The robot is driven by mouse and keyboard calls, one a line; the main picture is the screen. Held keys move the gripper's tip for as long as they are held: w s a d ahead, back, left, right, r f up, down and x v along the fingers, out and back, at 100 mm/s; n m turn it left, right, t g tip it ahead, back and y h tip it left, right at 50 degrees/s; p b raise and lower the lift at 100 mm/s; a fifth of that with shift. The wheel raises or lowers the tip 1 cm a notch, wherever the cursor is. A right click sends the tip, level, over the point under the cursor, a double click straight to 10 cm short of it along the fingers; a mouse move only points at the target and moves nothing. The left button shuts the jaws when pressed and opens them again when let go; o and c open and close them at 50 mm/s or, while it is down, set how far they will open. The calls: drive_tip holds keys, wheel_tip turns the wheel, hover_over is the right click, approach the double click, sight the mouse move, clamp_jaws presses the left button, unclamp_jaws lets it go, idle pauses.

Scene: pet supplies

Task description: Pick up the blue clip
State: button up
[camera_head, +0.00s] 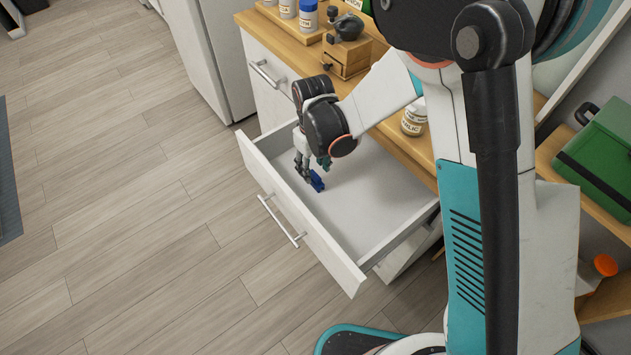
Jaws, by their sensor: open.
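The blue clip (317,182) is a small dark blue thing inside the open white drawer (372,205), near the drawer's front wall. My gripper (311,174) reaches down into the drawer from above, with its fingers right at the clip. The fingers are open. The clip is partly hidden by the fingers, and I cannot tell whether they touch it. The rest of the drawer floor that shows is bare.
The drawer front with its metal handle (281,221) sticks out over the wooden floor. The wooden countertop (408,138) above holds a jar (414,117), a wooden box (345,58) and several bottles. A green case (603,150) stands on a shelf at right.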

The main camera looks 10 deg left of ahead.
sight(315, 174)
drive_tip(key=shift+d+f+b, duration=0.15)
drive_tip(key=shift+f+b, duration=1.2)
drive_tip(key=shift+f, duration=1.4)
drive_tip(key=shift+r, duration=0.1)
drive_tip(key=c, duration=0.8)
